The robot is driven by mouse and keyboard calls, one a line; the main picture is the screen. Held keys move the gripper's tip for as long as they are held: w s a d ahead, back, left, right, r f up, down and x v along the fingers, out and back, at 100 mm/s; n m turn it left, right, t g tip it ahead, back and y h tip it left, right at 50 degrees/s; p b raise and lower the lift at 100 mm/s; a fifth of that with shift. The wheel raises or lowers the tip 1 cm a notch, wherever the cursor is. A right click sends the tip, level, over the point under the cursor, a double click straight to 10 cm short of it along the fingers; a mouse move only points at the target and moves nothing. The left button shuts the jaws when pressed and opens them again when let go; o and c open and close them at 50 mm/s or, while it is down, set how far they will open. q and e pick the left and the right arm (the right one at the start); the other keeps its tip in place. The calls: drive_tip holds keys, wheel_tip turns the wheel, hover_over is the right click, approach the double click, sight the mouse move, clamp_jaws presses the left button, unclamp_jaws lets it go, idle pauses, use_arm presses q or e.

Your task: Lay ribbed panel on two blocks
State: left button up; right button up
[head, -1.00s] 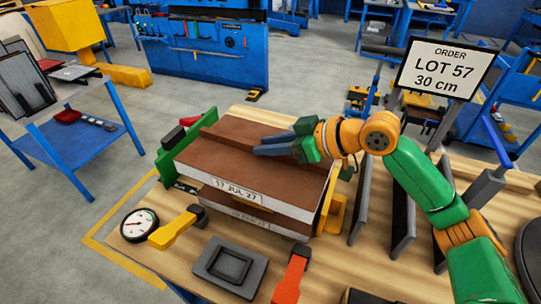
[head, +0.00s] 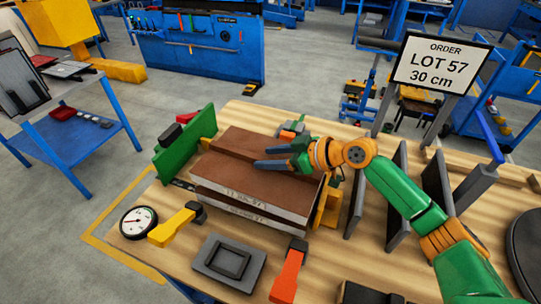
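The ribbed panel (head: 227,170) has a brown top with a raised rib and a pale front edge with a date label. It lies roughly level, close over a second pale-edged slab (head: 243,212); I cannot tell whether they touch. My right gripper (head: 273,157) reaches in from the right, its two grey fingers on either side of the rib at the panel's back right. It appears shut on the rib. I cannot make out two separate blocks; anything beneath the panel is hidden. My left gripper is out of view.
A green upright plate (head: 187,143) stands left of the panel and a yellow bracket (head: 329,205) at its right end. A gauge (head: 138,222), a grey tray (head: 206,257) and an orange tool (head: 288,277) lie in front. Dark upright plates (head: 398,190) stand to the right.

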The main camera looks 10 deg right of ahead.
drive_tip(key=shift+r, duration=0.35)
drive_tip(key=shift+s+d, duration=0.2)
drive_tip(key=shift+d, duration=0.15)
drive_tip(key=b+v, duration=0.3)
drive_tip(key=v, duration=0.7)
drive_tip(key=shift+s+d, duration=0.2)
drive_tip(key=shift+s+d+r, duration=0.15)
drive_tip(key=shift+s+r, duration=0.05)
drive_tip(key=shift+r, duration=0.2)
